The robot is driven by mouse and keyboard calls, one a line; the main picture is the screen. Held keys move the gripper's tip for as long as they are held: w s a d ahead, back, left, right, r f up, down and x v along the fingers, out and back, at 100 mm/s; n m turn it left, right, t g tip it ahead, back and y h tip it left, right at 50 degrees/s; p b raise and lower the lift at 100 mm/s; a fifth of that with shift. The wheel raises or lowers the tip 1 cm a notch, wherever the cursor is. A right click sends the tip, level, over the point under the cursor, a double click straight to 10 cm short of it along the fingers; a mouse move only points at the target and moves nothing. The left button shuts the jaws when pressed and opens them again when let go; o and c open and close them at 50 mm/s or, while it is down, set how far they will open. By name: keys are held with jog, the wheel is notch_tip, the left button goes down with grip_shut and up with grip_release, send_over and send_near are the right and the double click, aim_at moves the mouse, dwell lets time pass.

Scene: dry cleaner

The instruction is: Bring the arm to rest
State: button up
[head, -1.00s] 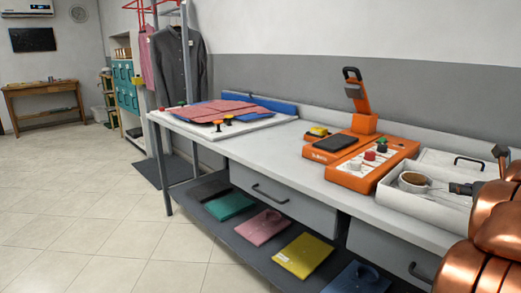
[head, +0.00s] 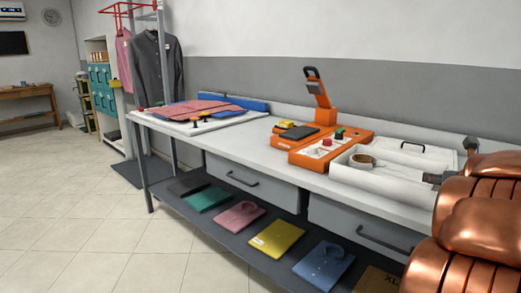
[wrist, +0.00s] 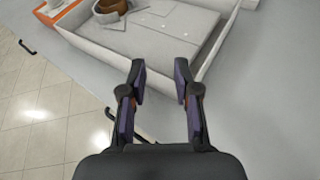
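My arm, with copper-coloured links, fills the right edge of the head view. My gripper (wrist: 160,85) shows in the wrist view with its two dark fingers apart and nothing between them. It is above the near rim of a white tray (wrist: 107,60) on the counter. In the head view the gripper (head: 436,180) is small and partly hidden by my arm, at the tray's right side.
The long counter (head: 250,152) carries an orange machine (head: 325,150) and a board with folded red cloth (head: 190,107). Drawers with handles face the front. A lower shelf (head: 260,262) holds several folded garments. Open tiled floor (head: 80,220) lies at left.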

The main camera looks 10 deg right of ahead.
jog(key=s+a+f+m+g, duration=0.3)
jog(key=a+f+m, duration=0.2)
jog(key=a+m, duration=0.3)
jog(key=s+a+f+m+g+h, duration=0.1)
jog(key=s+a+f+m+g, duration=0.35)
jog(key=m, duration=0.55)
jog(key=s+a+f+m+g, duration=0.2)
jog(key=a+f+m, duration=0.3)
jog(key=a+m, duration=0.3)
jog(key=s+a+f+m+g+y, duration=0.3)
jog(key=s+a+f, duration=0.1)
jog(key=s+a, duration=0.6)
jog(key=s+a+f+m+g+y, duration=0.2)
jog(key=s+a+f+g+y, duration=0.1)
jog(key=s+a, duration=0.7)
jog(key=s+p+v, duration=0.2)
jog(key=p+v, duration=0.9)
jog(key=s+r+p+v, duration=0.1)
jog(key=s+p+v, duration=0.1)
jog(key=p+v, duration=0.9)
jog(key=shift+a+r, duration=0.5)
jog(key=shift+a, duration=0.15)
